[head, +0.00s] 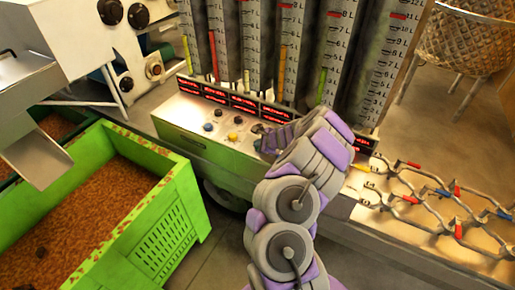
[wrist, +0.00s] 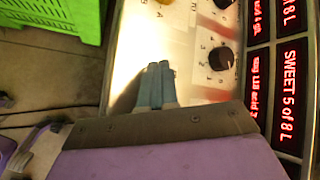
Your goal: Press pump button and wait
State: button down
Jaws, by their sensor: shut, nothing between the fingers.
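I cannot tell which is the pump button. In the wrist view my gripper (wrist: 160,68) is shut and empty, its blue-grey fingertips over bare panel metal. A black knob (wrist: 221,58) on a numbered dial is right of the fingertips. Whether the fingers touch the panel is unclear. In the head view my arm hides the gripper.
Red-lit displays (head: 245,103) and tall graduated tubes (head: 255,45) stand behind the panel. A green crate (head: 180,205) of brown granules is at left, below a metal chute (head: 35,155). Metal holders (head: 430,190) lie at right.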

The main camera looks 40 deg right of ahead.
jog(key=shift+f, duration=0.15)
dwell(0.4)
jog(key=shift+r+p, duration=0.65)
jog(key=shift+r, duration=0.2)
jog(key=shift+r+p, duration=2.15)
jog(key=shift+r, duration=0.35)
notch_tip(320, 180, up, 10)
jog(key=p, duration=0.8)
jog(key=shift+p, duration=0.3)
